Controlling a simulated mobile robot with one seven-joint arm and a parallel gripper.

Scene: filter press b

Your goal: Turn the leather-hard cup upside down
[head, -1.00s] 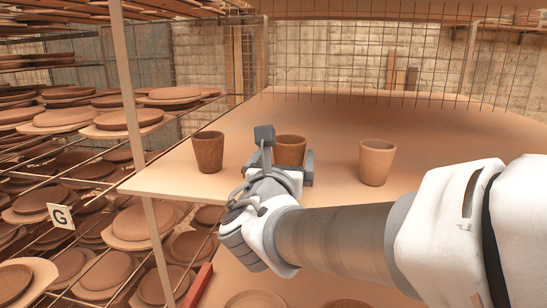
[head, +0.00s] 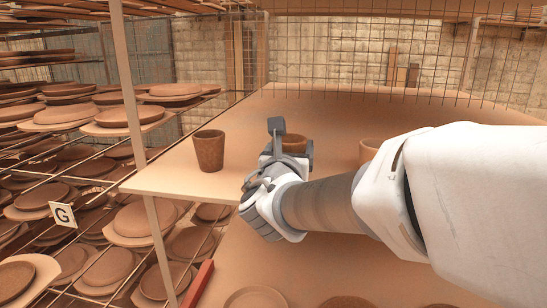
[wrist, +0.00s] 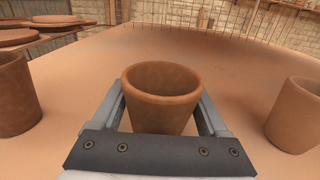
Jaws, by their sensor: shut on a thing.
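Three brown clay cups show on the shelf board, and all have their open rims up. The middle cup (head: 294,143) is between the jaws of my gripper (head: 292,148), which is shut on it. In the wrist view the held cup (wrist: 162,110) is upright, with a jaw on each side and its lower part hidden by the gripper. I cannot tell whether its base touches the board. A darker cup (head: 209,151) stands to the left. A lighter cup (head: 368,150) is on the right, mostly hidden by my arm; it shows better in the wrist view (wrist: 297,115).
The pale board (head: 170,180) has free room behind the cups, up to a wire mesh (head: 340,50). A rack post (head: 132,100) and shelves of stacked clay discs (head: 130,117) are at the left. More discs (head: 256,299) lie below in front.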

